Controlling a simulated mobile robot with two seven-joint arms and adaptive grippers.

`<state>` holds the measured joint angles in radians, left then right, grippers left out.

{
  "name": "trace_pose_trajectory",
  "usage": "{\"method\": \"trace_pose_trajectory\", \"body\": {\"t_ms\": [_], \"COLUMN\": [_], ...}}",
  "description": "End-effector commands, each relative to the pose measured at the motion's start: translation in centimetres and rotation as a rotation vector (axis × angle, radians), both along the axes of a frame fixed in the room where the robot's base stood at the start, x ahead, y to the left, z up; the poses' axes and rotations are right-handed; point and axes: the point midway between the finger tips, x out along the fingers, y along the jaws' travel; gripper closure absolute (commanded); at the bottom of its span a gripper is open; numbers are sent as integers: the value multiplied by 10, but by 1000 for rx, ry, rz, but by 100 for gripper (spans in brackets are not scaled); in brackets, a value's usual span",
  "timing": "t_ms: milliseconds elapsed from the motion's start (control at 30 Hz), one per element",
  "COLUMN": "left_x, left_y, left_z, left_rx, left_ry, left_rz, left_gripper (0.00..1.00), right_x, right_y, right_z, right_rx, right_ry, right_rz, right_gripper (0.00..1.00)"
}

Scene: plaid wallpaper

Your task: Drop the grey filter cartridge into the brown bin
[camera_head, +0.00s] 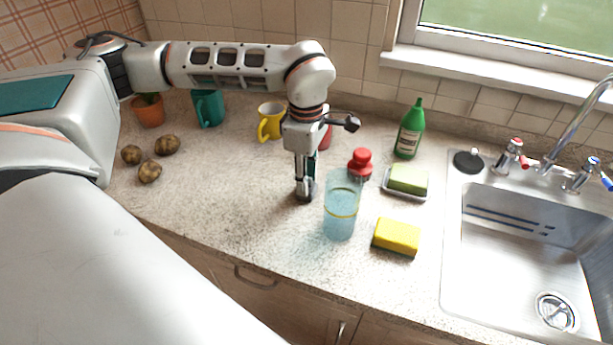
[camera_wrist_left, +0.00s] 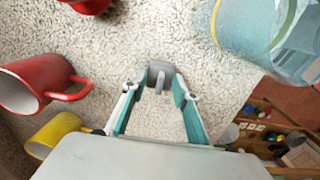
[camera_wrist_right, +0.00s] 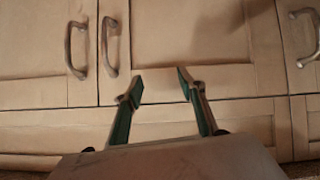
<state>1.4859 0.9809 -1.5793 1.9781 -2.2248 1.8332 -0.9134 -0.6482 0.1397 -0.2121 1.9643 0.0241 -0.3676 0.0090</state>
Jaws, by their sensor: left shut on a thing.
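My left gripper (camera_head: 304,196) points down low over the worktop, left of the blue glass. In the left wrist view (camera_wrist_left: 157,88) its fingertips are closed on a small grey piece, the grey filter cartridge (camera_wrist_left: 160,73). Much of the cartridge is hidden by the gripper in the head view. My right gripper (camera_wrist_right: 159,82) is open and empty, facing cabinet doors; it is not in the head view. No brown bin shows in the head view. A brown open holder with small items (camera_wrist_left: 262,108) shows in the left wrist view; I cannot tell whether it is the bin.
The blue glass (camera_head: 341,222) stands close to my left gripper. A red-topped item (camera_head: 361,162), a green sponge (camera_head: 408,178), a yellow sponge (camera_head: 397,236) and a green bottle (camera_head: 410,130) are to the right, before the sink (camera_head: 510,250). Mugs and potatoes are left. The front-left worktop is clear.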

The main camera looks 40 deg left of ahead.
Motion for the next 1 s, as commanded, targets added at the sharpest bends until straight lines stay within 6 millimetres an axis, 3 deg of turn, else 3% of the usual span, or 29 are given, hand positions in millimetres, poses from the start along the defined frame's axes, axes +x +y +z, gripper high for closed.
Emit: {"method": "trace_pose_trajectory", "body": {"t_ms": [200, 233, 300, 733, 1000], "left_x": [0, 0, 0, 0, 1], "left_y": [0, 0, 0, 0, 0], "left_z": [-4, -3, -3, 5, 53], "left_rx": [0, 0, 0, -1, -1], "left_ry": [1, 1, 1, -1, -4], "left_rz": [0, 0, 0, 0, 1], "left_gripper": [92, 66, 54, 54, 54], "right_x": [0, 0, 0, -1, -1], "right_y": [0, 0, 0, 0, 0], "right_z": [-2, -1, -1, -2, -5], "right_rx": [0, 0, 0, -1, -1], "right_ry": [0, 0, 0, 4, 5], "right_rz": [0, 0, 0, 0, 0], "right_gripper": [60, 60, 60, 60, 60]}}
